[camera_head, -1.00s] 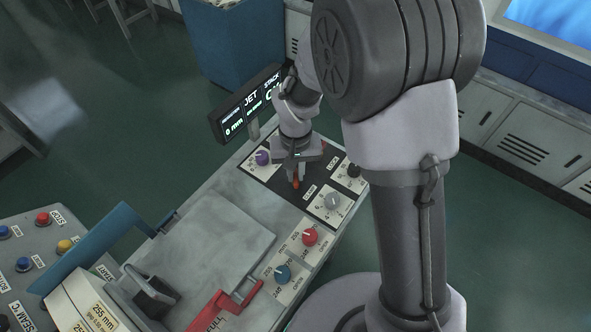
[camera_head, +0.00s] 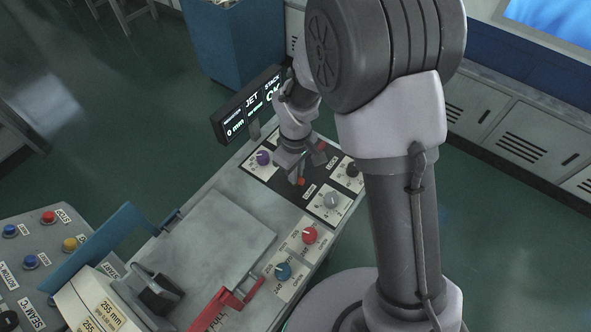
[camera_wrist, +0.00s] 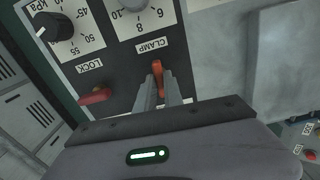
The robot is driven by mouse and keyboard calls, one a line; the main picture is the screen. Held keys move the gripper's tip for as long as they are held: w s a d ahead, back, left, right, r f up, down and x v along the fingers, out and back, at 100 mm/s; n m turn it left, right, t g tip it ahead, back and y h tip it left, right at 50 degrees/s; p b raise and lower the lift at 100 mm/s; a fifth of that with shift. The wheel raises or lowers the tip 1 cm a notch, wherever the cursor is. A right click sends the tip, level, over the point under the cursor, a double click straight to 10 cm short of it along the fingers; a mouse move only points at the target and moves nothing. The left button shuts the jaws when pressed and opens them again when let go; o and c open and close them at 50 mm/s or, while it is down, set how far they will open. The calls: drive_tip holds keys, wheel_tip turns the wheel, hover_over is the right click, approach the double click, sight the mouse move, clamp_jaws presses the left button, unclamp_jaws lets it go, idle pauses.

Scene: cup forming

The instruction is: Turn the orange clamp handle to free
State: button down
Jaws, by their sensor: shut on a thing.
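The orange clamp handle (camera_wrist: 158,76) shows in the wrist view under the CLAMP label, between the two fingers of my gripper (camera_wrist: 157,92). The fingers are shut on it. In the head view my gripper (camera_head: 299,178) reaches down to the dark control panel, and the orange tip of the handle (camera_head: 301,182) shows at the fingertips. The rest of the handle is hidden by the gripper. A red lever (camera_wrist: 97,96) lies beside it under the LOCK label, apart from the fingers.
A purple knob (camera_head: 263,158), grey knob (camera_head: 331,200), red knob (camera_head: 309,235) and blue knob (camera_head: 283,272) stand near the gripper. A display (camera_head: 247,106) rises behind the panel. A larger red handle (camera_head: 232,302) is at the front. The flat grey plate (camera_head: 215,245) is clear.

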drive_tip(key=shift+n, duration=0.4)
drive_tip(key=c, duration=1.5)
unclamp_jaws()
drive_tip(key=shift+o, duration=0.2)
drive_tip(key=shift+r, duration=0.1)
wheel_tip(320, 180, up, 17)
drive_tip(key=p, duration=0.4)
drive_tip(key=shift+r, duration=0.15)
